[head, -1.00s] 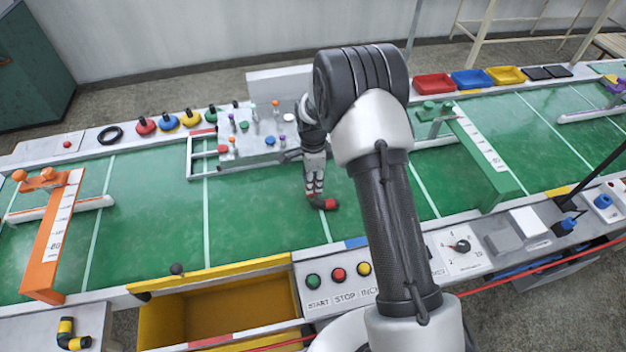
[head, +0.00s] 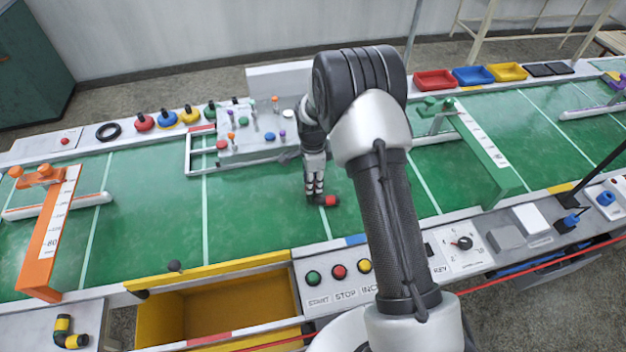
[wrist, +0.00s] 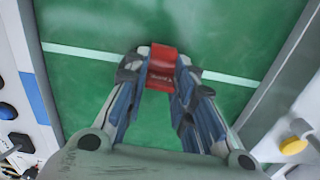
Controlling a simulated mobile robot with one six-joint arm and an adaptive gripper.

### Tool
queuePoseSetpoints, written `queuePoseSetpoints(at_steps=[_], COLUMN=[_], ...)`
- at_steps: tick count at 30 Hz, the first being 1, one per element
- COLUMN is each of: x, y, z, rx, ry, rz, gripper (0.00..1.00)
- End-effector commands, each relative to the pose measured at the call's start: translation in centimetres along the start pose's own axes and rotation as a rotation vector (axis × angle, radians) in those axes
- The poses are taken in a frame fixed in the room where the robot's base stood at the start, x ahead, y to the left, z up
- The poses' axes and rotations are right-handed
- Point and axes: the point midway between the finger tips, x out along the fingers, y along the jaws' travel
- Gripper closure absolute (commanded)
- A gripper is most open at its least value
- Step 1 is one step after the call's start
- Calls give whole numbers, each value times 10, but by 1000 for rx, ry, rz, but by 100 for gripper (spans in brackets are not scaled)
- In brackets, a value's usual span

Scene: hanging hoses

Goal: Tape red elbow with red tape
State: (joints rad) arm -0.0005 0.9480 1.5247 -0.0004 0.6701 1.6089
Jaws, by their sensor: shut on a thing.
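The red elbow (head: 328,201), a short dark pipe piece with a red end, lies at the green belt's surface near the middle of the head view. My gripper (head: 315,196) points down at it from above, with its fingers shut on it. In the wrist view, the elbow's red part (wrist: 161,66) sits between my fingertips (wrist: 160,80); the rest of it is hidden. A red round piece with a black knob (head: 144,123) stands on the far ledge at the left; I cannot tell whether it is the red tape.
Blue, yellow and green round pieces stand beside the red one. A low panel with coloured knobs (head: 262,138) lies behind my gripper. An orange gate (head: 48,235) and a green gate (head: 483,150) span the belt. A yellow bin (head: 230,305) is in front.

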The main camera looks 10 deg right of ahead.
Motion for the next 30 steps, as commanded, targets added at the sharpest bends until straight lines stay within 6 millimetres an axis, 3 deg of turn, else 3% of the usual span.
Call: queuePoseSetpoints(at_steps=[30], x=[10], y=[0], z=[0], rx=[0], ry=[0], rz=[-1], gripper=[100])
